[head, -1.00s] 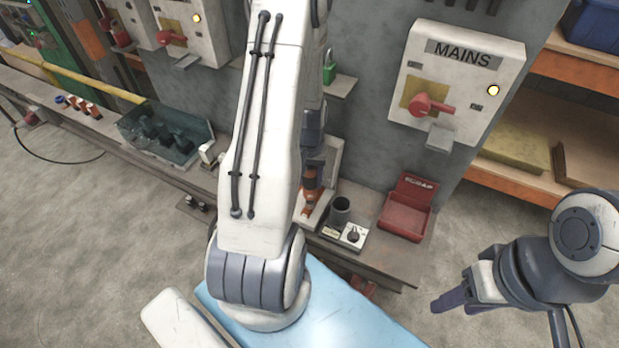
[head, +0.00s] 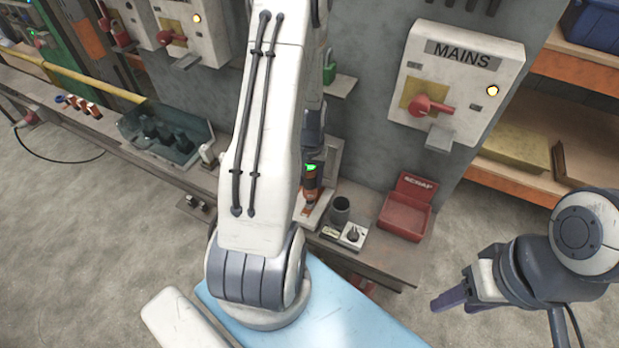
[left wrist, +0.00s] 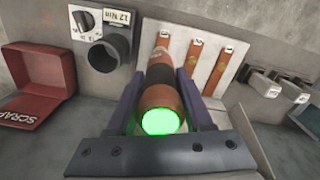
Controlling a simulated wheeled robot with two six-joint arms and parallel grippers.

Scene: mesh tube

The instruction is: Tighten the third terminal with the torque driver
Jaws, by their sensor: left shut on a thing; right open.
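The orange and black torque driver (head: 311,178) stands over the pale terminal board (head: 319,212), with a green light lit at its top end. In the left wrist view the driver (left wrist: 160,98) is between the fingers of my left gripper (left wrist: 160,80), which is shut on it. Its far end is over the leftmost of the copper-coloured terminal strips; the contact itself is hidden. Two other strips, the middle one (left wrist: 190,65) and the right one (left wrist: 218,70), are uncovered. My right gripper (head: 452,299) is open and empty, off to the right above the floor.
A dark cup (head: 340,209) and a dial unit (head: 353,236) with a "12 Nm" label sit beside the board. A red scrap bin (head: 405,208) stands further right. A mains box (head: 455,85) hangs on the wall. My left arm blocks much of the bench.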

